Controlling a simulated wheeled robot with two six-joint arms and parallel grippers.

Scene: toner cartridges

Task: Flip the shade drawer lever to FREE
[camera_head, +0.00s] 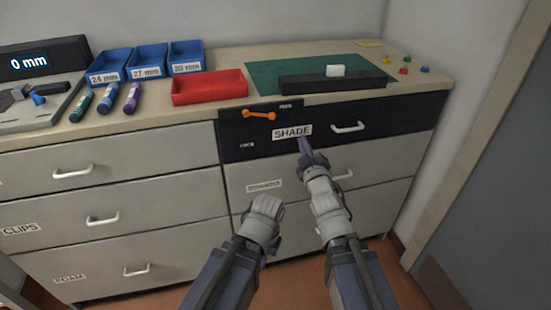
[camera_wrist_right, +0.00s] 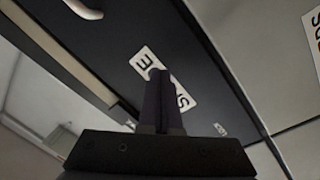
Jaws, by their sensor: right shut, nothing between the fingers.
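The dark shade drawer (camera_head: 375,121) is at the upper right of the cabinet, with a white SHADE label (camera_head: 292,132). The orange lever (camera_head: 258,115) lies nearly level on a dark plate at the drawer's upper left. Small markings sit above its right end and below it, too small to read surely. My right gripper (camera_head: 304,146) is shut and empty in front of the label, to the right of and below the lever. In the right wrist view its fingers (camera_wrist_right: 161,100) overlap the SHADE label (camera_wrist_right: 163,80); the lever is not visible there. My left gripper (camera_head: 265,207) is lower left; its fingers cannot be made out.
The drawer's handle (camera_head: 347,127) is right of the label. On the counter above are a red tray (camera_head: 209,88), a green mat (camera_head: 270,73) with a black bar (camera_head: 332,84), and blue bins (camera_head: 148,60). A wall closes off the right side.

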